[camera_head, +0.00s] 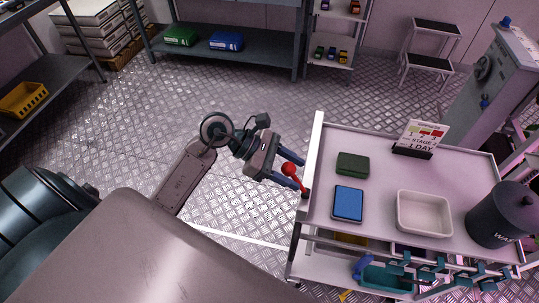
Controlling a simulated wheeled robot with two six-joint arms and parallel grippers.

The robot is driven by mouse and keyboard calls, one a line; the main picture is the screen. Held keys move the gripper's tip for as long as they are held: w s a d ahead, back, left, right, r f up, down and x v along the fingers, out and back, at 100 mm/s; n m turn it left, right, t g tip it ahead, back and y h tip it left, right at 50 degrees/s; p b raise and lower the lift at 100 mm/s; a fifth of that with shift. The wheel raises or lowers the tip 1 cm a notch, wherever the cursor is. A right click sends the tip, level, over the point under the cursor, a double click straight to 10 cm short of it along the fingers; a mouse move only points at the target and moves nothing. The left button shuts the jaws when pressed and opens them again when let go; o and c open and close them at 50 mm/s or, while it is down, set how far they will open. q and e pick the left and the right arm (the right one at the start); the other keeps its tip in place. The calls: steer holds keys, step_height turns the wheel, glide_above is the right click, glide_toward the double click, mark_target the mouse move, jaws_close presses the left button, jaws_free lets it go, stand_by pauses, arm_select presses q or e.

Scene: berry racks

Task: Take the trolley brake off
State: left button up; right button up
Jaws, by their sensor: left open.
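The trolley (330,142) stands at the right, its pale top tray holding several items. Its brake lever, with a red ball knob (289,169) on a red stem, rises at the left edge of the trolley, tilted up to the left. My left gripper (292,170) reaches in from the left at the knob. Its two blue fingers are open, one on the far side and one on the near side of the red knob. I cannot tell whether they touch it. The foot of the lever is at the trolley's edge. My right gripper is not in view.
On the trolley are a green box (353,164), a blue-topped box (348,203), an empty white tray (424,213), a dark canister (503,214) and a stage sign (421,137). A step stool (430,52) stands behind. The metal floor (170,110) left of the trolley is clear.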

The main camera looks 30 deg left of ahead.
arm_select(q)
steer(key=b+v, duration=0.2)
steer(key=v, duration=0.8)
stand_by(0.3)
steer(key=shift+c, duration=0.4)
